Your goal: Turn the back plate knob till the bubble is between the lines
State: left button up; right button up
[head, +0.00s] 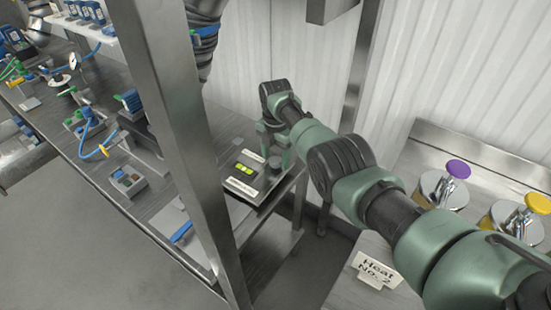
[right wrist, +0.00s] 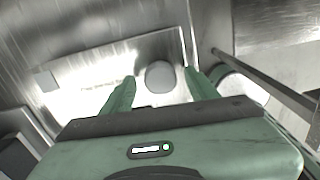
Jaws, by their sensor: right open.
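A plate device (head: 262,183) with pale labels stands on the bench's right end in the head view. On it is a small yellow-green level window (head: 244,168); its bubble and lines are too small to read. A round grey knob (head: 275,161) sits at the device's back, under my right gripper (head: 275,148). In the right wrist view the knob (right wrist: 160,76) lies between and slightly beyond the tips of my right gripper (right wrist: 161,88). The fingers are open, with a gap on both sides of the knob. My left gripper is not in view.
A metal post (head: 182,130) rises in front of the bench, left of the device. Blue instruments and tubing (head: 95,125) fill the bench's left.

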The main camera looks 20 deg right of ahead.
aim_at(276, 159)
notch_tip(276, 159, up, 7)
jog(key=shift+f, duration=0.15)
dwell(0.4)
